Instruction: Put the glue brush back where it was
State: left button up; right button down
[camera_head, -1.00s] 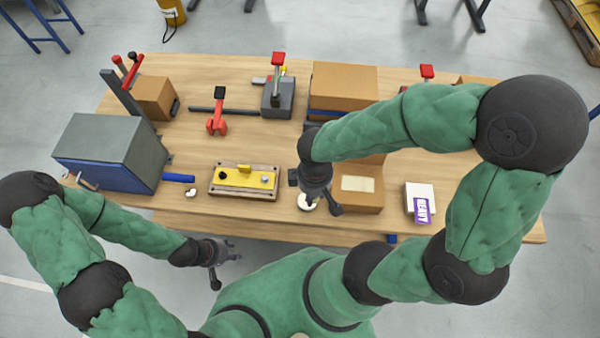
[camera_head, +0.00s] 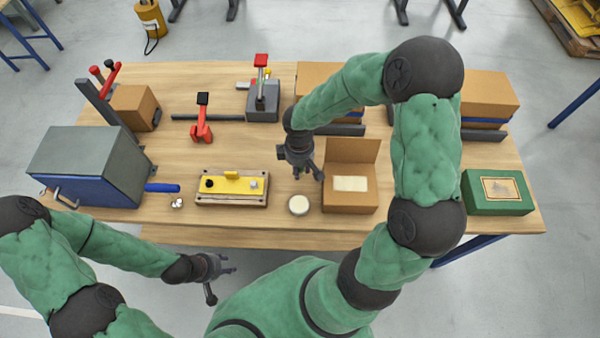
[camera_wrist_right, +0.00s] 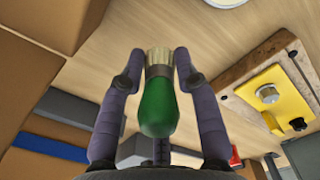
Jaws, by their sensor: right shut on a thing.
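The glue brush (camera_wrist_right: 159,108) shows in the right wrist view as a green handle with a brass-coloured collar, between the two fingers of my right gripper (camera_wrist_right: 159,62). In the head view my right gripper (camera_head: 308,174) is above the table, behind a round white-topped pot (camera_head: 299,205) and left of an open cardboard box (camera_head: 350,203). The brush cannot be made out in the head view. The pot's edge shows at the top of the right wrist view (camera_wrist_right: 222,2). My left gripper (camera_head: 220,279) is open and empty in front of the table's front edge.
A yellow-topped fixture (camera_head: 232,187) stands left of the pot. A grey-blue cabinet (camera_head: 88,165), red-handled clamps (camera_head: 201,122) and cardboard boxes (camera_head: 135,107) stand farther out. A green box (camera_head: 498,192) is at the right. The table front between fixture and pot is clear.

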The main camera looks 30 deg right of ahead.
jog(key=shift+w+d+f+b, duration=0.15)
jog(key=shift+f+b, duration=0.6)
jog(key=shift+f, duration=1.05)
jog(key=shift+f, duration=0.2)
jog(key=c, duration=0.9)
grip_release()
jog(key=shift+r, duration=0.2)
notch_tip(320, 180, up, 12)
jog(key=p, duration=0.4)
jog(key=shift+w, duration=0.1)
